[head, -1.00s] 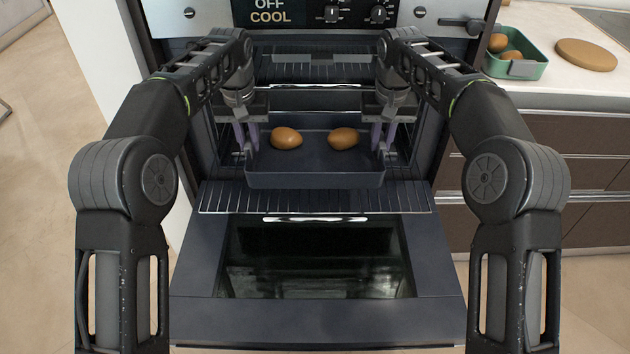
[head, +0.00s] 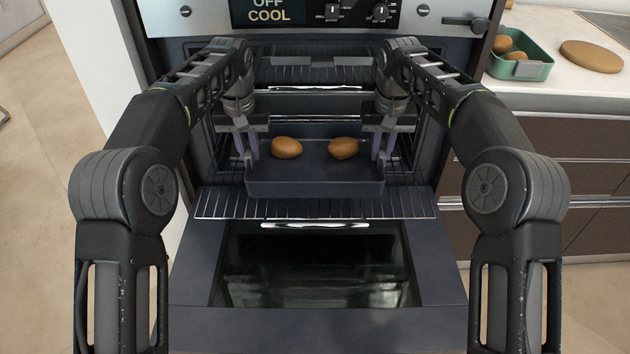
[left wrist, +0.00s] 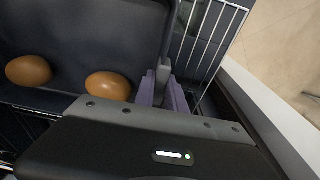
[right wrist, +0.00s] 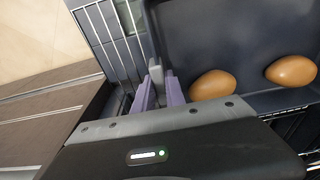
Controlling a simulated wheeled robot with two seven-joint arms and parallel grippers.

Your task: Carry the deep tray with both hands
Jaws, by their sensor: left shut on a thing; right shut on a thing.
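The deep tray (head: 315,187) is dark grey and looks level in the oven opening, over the wire rack (head: 225,205). I cannot tell whether it touches the rack. My left gripper (head: 249,150) is shut on the tray's left side wall. My right gripper (head: 381,148) is shut on its right side wall. The purple fingers also show at the wall in the left wrist view (left wrist: 163,88) and the right wrist view (right wrist: 157,86). The tray's far end is partly hidden.
The oven door (head: 190,265) is folded down in front. Another rack (head: 310,72) sits higher in the oven.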

